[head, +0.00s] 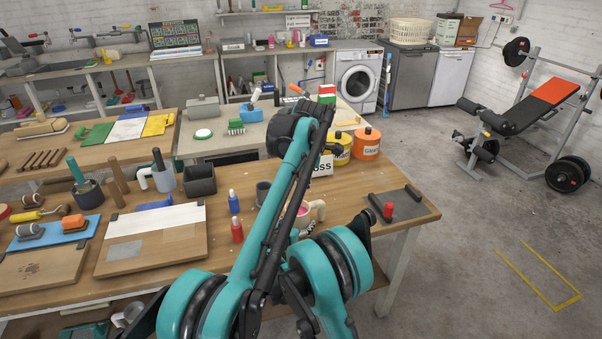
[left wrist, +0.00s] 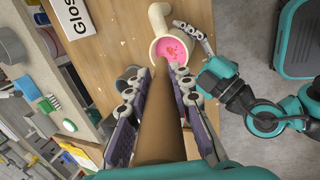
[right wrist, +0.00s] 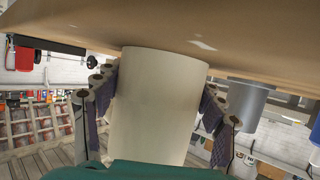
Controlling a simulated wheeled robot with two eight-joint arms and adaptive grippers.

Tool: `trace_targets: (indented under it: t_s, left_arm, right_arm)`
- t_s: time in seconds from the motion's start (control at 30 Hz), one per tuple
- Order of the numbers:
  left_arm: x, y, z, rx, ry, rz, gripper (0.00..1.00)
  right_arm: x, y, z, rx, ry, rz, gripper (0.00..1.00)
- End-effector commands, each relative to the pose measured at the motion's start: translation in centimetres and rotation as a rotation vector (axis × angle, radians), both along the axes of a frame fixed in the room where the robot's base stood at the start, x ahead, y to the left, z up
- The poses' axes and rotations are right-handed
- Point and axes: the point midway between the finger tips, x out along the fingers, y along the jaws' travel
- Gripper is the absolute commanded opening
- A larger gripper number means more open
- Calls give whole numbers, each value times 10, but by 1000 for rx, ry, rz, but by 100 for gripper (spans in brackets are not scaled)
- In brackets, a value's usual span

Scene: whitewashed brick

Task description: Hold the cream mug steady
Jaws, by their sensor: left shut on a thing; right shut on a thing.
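The cream mug (left wrist: 158,46) shows in the left wrist view, with pink contents and a thick handle. My left gripper (left wrist: 162,74) is shut on a brown rod (left wrist: 160,125) that points towards the mug. I cannot tell whether the rod's far end touches the mug. Both grippers are hidden or unclear in the head view.
A red bottle (head: 237,230) and a blue bottle (head: 233,202) stand left of the mug. A dark tray (head: 405,207) with a red-topped item lies to the right. Yellow and orange tubs (head: 366,145) stand behind. A grey cup (right wrist: 240,105) is near my right gripper.

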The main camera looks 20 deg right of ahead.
Motion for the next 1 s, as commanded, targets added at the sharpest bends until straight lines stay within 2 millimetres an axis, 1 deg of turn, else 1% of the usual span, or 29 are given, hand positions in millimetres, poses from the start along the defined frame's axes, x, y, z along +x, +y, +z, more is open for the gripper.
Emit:
trace_targets:
  t_s: [0.33, 1.0]
  left_arm:
    - [-14, 0, -27, 1, 0, -2, 0]
    - [6, 1, -79, 0, 0, 0, 0]
  right_arm:
    - [0, 0, 0, 1, 0, -1, 27]
    - [0, 0, 0, 1, 0, 0, 27]
